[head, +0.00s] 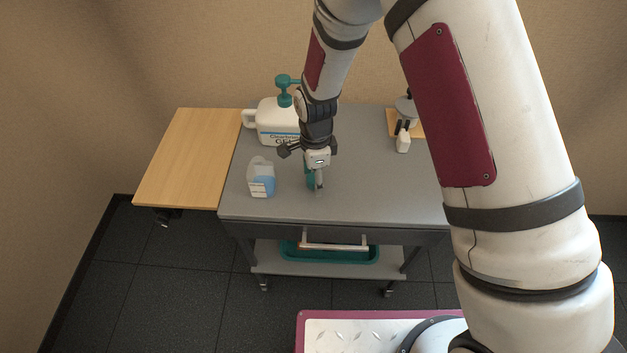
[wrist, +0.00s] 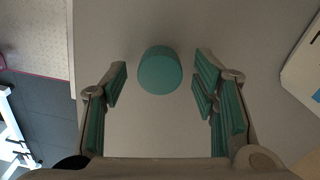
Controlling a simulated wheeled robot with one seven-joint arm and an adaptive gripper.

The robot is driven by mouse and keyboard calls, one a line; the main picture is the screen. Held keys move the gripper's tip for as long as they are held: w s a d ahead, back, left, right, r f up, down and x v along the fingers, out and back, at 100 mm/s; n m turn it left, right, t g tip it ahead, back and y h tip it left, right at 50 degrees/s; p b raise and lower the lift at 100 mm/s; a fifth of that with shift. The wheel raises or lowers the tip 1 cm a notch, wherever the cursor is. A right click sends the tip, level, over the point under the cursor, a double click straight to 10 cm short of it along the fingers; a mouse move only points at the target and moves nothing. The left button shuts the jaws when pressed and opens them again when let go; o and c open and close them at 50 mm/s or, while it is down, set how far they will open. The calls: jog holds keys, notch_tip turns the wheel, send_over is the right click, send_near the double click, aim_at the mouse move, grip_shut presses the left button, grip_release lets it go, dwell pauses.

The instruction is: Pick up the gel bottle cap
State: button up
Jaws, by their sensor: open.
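The gel bottle cap (wrist: 160,70) appears in the wrist view as a round teal piece on the grey cart top. My gripper (wrist: 162,78) is open, with one teal-padded finger on each side of the cap and visible gaps between. In the head view my gripper (head: 317,186) points down at the cart top, right of the small bottle. There the cap cannot be told apart from the teal pads. A large white gel jug (head: 277,122) with a teal pump stands behind and left of the gripper.
The grey cart top (head: 370,190) is clear in front and to the right. A small bottle with blue contents (head: 261,178) stands left of my gripper. A wooden side leaf (head: 185,160) is empty. A small white bottle (head: 403,141) stands back right. A teal tray (head: 290,250) sits on the lower shelf.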

jog(key=shift+f, duration=0.2)
jog(key=c, duration=0.9)
jog(key=shift+r, duration=0.9)
jog(key=shift+s+d+r, duration=0.1)
jog(key=shift+s+r, duration=0.05)
jog(key=shift+r, duration=0.35)
jog(key=shift+s+d+r, duration=0.1)
jog(key=shift+s+r, duration=0.05)
jog(key=shift+r, duration=0.3)
jog(key=s+d, duration=0.3)
jog(key=s, duration=0.4)
jog(key=s+d+r, duration=0.1)
jog(key=s+d, duration=0.2)
jog(key=s, duration=0.4)
jog(key=shift+r, duration=0.15)
